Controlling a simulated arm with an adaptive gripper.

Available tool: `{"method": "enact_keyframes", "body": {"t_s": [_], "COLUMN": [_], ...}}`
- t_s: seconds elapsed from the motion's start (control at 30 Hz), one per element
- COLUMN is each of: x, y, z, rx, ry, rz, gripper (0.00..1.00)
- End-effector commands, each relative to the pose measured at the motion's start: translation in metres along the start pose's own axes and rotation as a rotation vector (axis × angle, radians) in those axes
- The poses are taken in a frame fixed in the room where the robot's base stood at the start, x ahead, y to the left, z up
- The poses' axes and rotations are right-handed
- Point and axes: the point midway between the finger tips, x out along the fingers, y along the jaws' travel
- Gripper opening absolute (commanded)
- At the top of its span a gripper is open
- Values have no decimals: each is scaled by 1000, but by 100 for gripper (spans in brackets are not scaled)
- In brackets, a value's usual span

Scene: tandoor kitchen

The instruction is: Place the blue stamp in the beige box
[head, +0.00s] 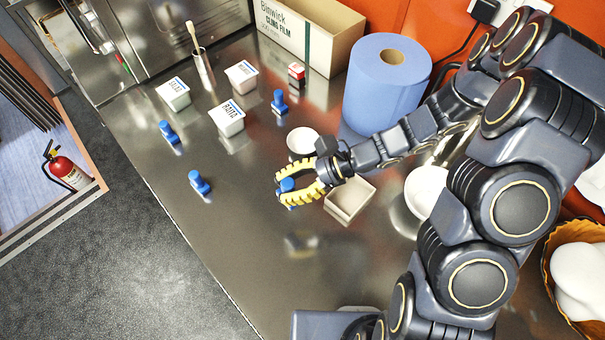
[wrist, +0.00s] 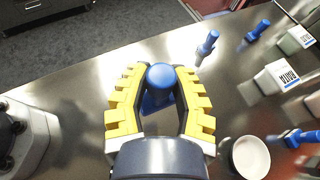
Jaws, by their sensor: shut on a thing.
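My gripper (head: 283,184) has its yellow ridged fingers closed around a blue stamp (head: 288,186). In the wrist view, the stamp's round blue knob (wrist: 161,76) sits between the two fingertips (wrist: 160,70), with its lower part partly hidden. I cannot tell for sure whether its base is clear of the steel counter. The small open beige box (head: 349,201) stands just right of my gripper in the head view, partly behind my wrist, and looks empty. Other blue stamps stand to the left (head: 200,183), farther left (head: 168,131) and behind (head: 279,101).
A white bowl (head: 302,141) stands just behind my gripper. Labelled white tubs (head: 227,118) stand at the back left. A blue paper roll (head: 388,85) and a cling film box (head: 308,38) stand at the back. The counter's front left is clear.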

Motion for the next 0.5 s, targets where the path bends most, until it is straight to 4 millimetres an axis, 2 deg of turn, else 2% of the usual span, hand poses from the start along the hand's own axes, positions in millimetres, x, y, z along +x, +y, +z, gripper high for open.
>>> {"method": "enact_keyframes", "body": {"t_s": [0.13,0.23,0.5], "x": [-6,-21,-87], "y": [-1,-10,-30], "z": [-3,-16,-69], "rx": [12,49,202], "ry": [-3,-7,-11], "rz": [-35,-132,-512], "gripper": [0,0,0]}}
